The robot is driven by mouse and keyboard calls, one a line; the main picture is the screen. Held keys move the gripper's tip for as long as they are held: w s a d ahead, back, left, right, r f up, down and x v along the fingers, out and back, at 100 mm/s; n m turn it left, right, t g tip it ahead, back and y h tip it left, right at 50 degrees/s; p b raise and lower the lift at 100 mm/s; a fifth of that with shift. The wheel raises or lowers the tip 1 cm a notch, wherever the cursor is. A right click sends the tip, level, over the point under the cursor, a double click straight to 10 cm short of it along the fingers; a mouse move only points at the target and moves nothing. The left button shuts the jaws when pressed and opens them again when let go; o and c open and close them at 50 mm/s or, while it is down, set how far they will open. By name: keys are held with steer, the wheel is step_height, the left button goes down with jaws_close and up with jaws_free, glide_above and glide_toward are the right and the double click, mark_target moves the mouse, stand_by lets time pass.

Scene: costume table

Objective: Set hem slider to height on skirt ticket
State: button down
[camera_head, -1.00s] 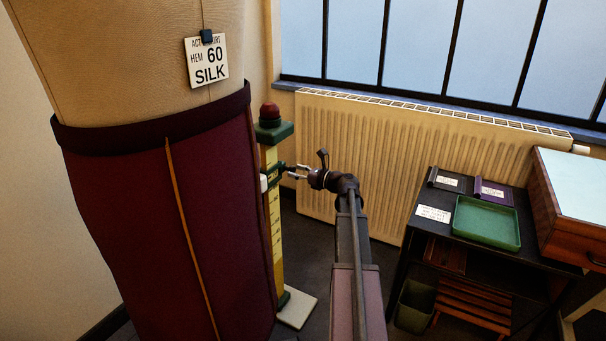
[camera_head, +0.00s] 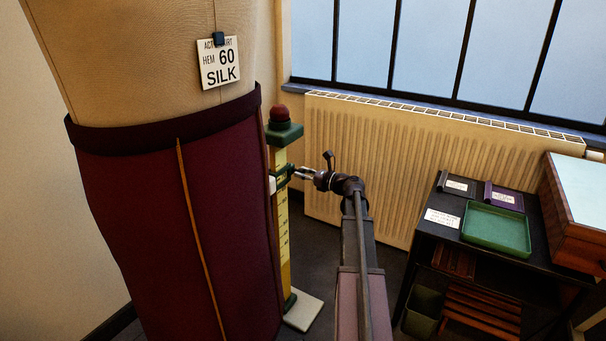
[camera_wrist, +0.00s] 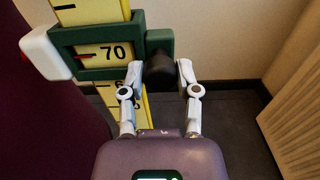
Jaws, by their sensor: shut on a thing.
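The skirt ticket (camera_head: 219,65) on the dress form reads HEM 60 SILK. The yellow hem scale (camera_head: 283,235) stands upright beside the maroon skirt (camera_head: 180,220). The green hem slider (camera_head: 284,177) rides on its upper part. In the wrist view, the slider frame (camera_wrist: 95,75) surrounds the number 70, with a red pointer at the window's left. A white block (camera_wrist: 45,52) sticks out on the slider's left. My gripper (camera_wrist: 160,72) is shut on the dark knob (camera_wrist: 158,62) at the slider's right; it also shows in the head view (camera_head: 297,172).
A red-topped green cap (camera_head: 283,128) crowns the scale, above a pale base (camera_head: 303,312). A radiator (camera_head: 375,165) stands behind my arm. A black table (camera_head: 415,255) with a green tray (camera_head: 496,229) and a wooden box (camera_head: 575,235) are at the right.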

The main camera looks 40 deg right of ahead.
steer(key=shift+f, duration=0.15)
step_height(320, 180, down, 8)
steer(key=b, duration=0.8)
stand_by(0.5)
steer(key=shift+w+f+b, duration=0.1)
steer(key=shift+f+b, duration=0.8)
steer(key=shift+b, duration=0.1)
steer(key=shift+c, duration=1.3)
jaws_free()
steer(key=v, duration=1.2)
